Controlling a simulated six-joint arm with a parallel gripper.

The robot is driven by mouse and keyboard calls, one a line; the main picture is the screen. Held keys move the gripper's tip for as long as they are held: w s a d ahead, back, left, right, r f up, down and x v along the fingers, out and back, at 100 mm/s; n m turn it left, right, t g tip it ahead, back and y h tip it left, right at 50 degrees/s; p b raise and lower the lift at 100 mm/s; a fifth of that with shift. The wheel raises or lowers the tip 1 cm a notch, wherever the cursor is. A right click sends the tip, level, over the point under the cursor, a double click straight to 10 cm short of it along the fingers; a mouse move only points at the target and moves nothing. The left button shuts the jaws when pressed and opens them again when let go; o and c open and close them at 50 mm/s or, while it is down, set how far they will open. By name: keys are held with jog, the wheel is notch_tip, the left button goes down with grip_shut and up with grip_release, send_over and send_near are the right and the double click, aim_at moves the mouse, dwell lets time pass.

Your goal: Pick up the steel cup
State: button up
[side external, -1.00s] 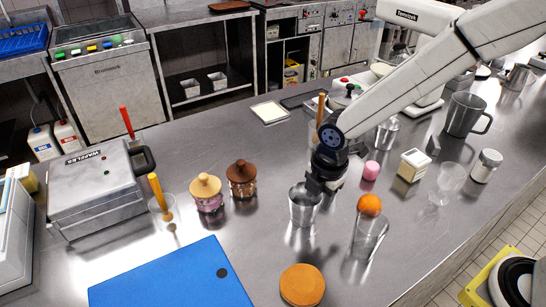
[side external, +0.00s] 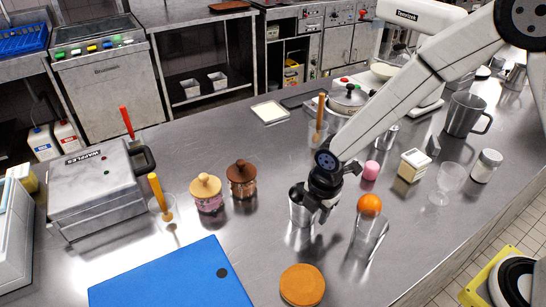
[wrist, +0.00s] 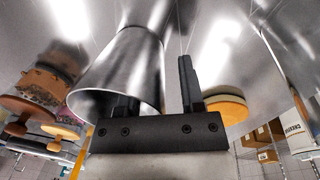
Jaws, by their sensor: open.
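The steel cup (side external: 298,214) stands upright on the steel counter, left of the glass with the orange. My gripper (side external: 318,210) is low at the cup's right side and covers part of its rim. In the wrist view the steel cup (wrist: 140,62) fills the upper left with its mouth towards me. There my gripper (wrist: 155,85) is open. One finger overlaps the cup's mouth, and the other is to the right, outside the cup. The left finger seems to be inside the rim, but its tip is hard to make out.
A glass (side external: 369,238) topped with an orange (side external: 369,204) stands close on the right. An orange-brown disc (side external: 302,285) lies in front. Two lidded jars (side external: 208,194) stand at left, behind a blue board (side external: 170,280). Counter between cup and board is clear.

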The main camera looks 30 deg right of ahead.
dwell(0.4)
grip_shut()
jog(key=shift+r, duration=0.15)
jog(key=shift+r, duration=0.75)
jog(key=s+d+r, duration=0.4)
jog(key=s+r, duration=0.7)
jog(key=s, duration=0.2)
jog(key=shift+s+r, duration=0.15)
jog(key=shift+s, duration=0.05)
dwell(0.6)
